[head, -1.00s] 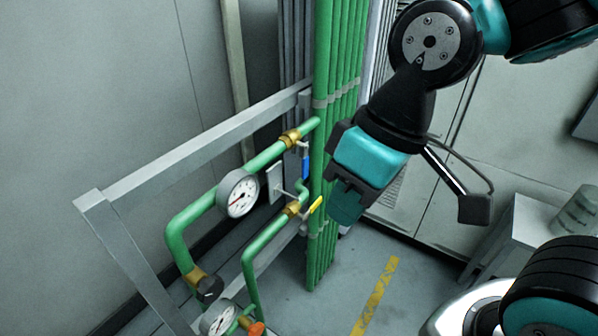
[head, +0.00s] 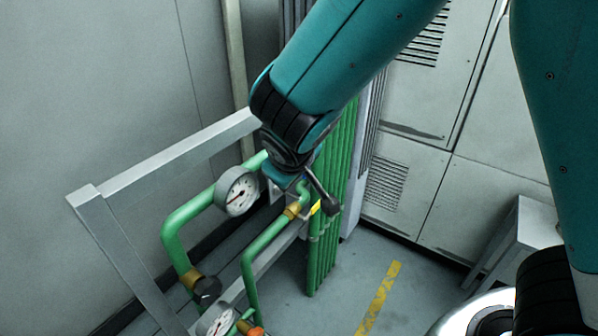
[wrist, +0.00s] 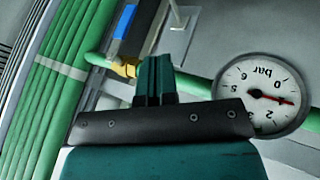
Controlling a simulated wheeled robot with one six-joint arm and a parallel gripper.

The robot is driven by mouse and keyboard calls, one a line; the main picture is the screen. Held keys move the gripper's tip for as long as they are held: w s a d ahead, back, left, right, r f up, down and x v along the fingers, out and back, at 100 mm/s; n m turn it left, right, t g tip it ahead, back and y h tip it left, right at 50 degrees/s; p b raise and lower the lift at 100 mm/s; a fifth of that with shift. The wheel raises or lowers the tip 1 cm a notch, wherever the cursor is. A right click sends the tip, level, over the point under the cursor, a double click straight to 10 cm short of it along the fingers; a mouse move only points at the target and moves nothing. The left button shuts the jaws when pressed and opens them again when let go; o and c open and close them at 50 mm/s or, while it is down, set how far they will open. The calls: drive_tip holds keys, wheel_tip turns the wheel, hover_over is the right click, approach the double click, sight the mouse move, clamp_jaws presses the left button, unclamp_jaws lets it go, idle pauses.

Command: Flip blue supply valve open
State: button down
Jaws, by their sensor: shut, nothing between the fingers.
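The blue valve handle (wrist: 124,20) shows at the top of the wrist view. It stands crosswise to its green pipe (wrist: 192,86), with a dark strip beside it. The brass valve body (wrist: 125,70) is partly hidden behind my fingers. My gripper (wrist: 153,62) is shut and empty, its teal fingertips over the pipe just beside the brass body and close to the handle. I cannot tell whether they touch. In the head view my wrist covers the blue handle and the fingertips.
A pressure gauge (head: 237,191) sits on the same pipe, close to my gripper. A yellow handle (head: 315,208) is on the lower pipe. A grey metal frame (head: 175,155) surrounds the pipes, and vertical green pipes (head: 325,250) stand behind.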

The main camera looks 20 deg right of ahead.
drive_tip(key=w+d+f+p, duration=0.1)
drive_tip(key=w+d+f, duration=0.3)
drive_tip(key=w+f, duration=0.4)
drive_tip(key=shift+d+p, duration=0.35)
drive_tip(key=shift+d, duration=0.05)
